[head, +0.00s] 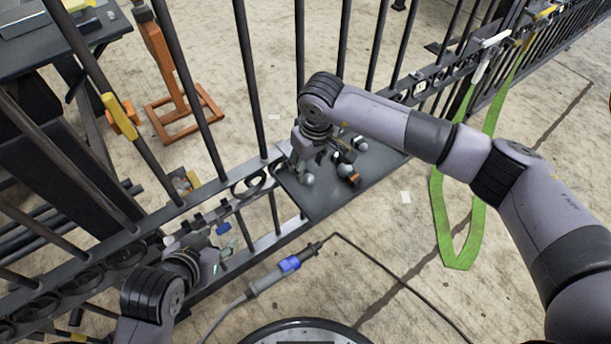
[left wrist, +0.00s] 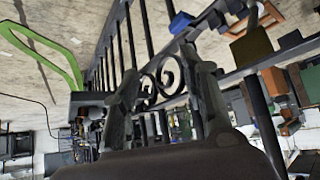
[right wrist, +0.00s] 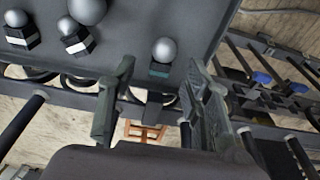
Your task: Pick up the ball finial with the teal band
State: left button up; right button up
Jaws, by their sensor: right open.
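The ball finial with the teal band (right wrist: 163,50) stands on a dark plate (right wrist: 205,20) in the right wrist view, its grey ball above a dark block. My right gripper (right wrist: 160,88) is open and empty, and the finial shows just beyond and between its fingertips. In the head view my right gripper (head: 304,160) is low over the plate (head: 325,202), with a grey ball (head: 308,179) beside its fingers; that ball's band is not clear there. My left gripper (left wrist: 165,95) is open and empty near the gate's scrollwork; it also shows in the head view (head: 222,252).
Other ball finials (right wrist: 18,28) stand on the same plate, left of the teal one in the right wrist view. The black gate bars (head: 250,75) run behind the plate. A green strap (head: 440,215) hangs to the right.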

aim_at(306, 174)
jog(key=f, duration=0.3)
jog(key=shift+w+a+f+b, duration=0.15)
jog(key=shift+a+f+b, duration=0.1)
jog(key=shift+f+b, duration=0.1)
jog(key=shift+f, duration=0.2)
pick_arm(q)
jog(key=w+r+t, duration=0.1)
jog(key=w+d+r+t, duration=0.1)
jog(key=w, duration=0.1)
jog(key=shift+w+d+r+t+h, duration=0.2)
jog(key=shift+w+r+t+h, duration=0.1)
jog(key=shift+r+h, duration=0.1)
pick_arm(e)
grip_shut()
